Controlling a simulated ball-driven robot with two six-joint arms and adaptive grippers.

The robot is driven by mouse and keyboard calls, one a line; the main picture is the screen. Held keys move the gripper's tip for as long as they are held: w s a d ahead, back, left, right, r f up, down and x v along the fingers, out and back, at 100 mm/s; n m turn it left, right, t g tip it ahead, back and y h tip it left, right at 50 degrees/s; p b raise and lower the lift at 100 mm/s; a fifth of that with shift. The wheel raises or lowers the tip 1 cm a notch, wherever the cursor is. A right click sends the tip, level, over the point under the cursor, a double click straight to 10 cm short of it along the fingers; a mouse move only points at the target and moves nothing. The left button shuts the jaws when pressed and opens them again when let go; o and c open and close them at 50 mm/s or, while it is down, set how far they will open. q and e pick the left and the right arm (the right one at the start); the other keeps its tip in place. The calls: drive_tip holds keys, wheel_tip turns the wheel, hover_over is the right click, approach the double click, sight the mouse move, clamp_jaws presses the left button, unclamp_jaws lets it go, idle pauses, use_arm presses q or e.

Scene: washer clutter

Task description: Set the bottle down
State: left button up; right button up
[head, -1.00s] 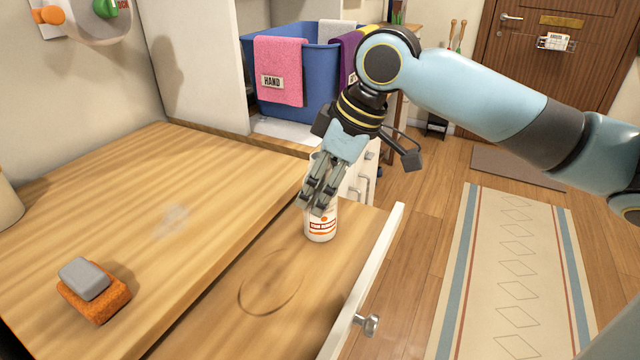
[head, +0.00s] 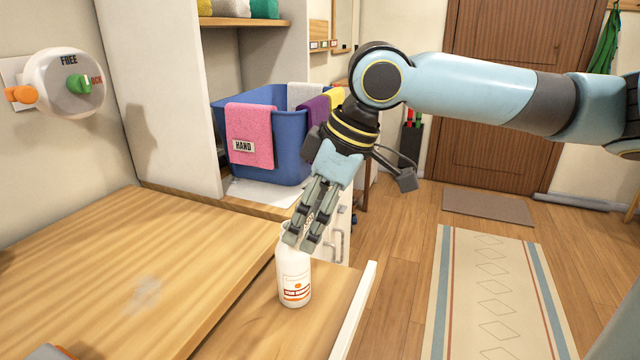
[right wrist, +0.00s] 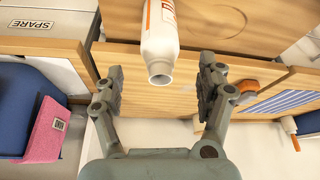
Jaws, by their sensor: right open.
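A white bottle (head: 294,282) with an orange and red label stands upright on the lower wooden surface (head: 328,288), beside its white front edge. My right gripper (head: 299,244) is open at the top of the bottle, and its fingers hide part of the neck. In the right wrist view the bottle (right wrist: 161,42) lies ahead between the spread fingers (right wrist: 163,75), its open mouth toward the gripper. A gap shows on each side, with no finger touching it. My left gripper is not in view.
A higher wooden top (head: 170,265) lies to the left, mostly bare. Behind stands a blue basket (head: 290,160) with a pink towel marked HAND (head: 250,135). A striped rug (head: 490,290) lies on the floor at right.

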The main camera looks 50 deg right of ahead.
drive_tip(key=shift+p+v, duration=1.5)
drive_tip(key=shift+v, duration=0.6)
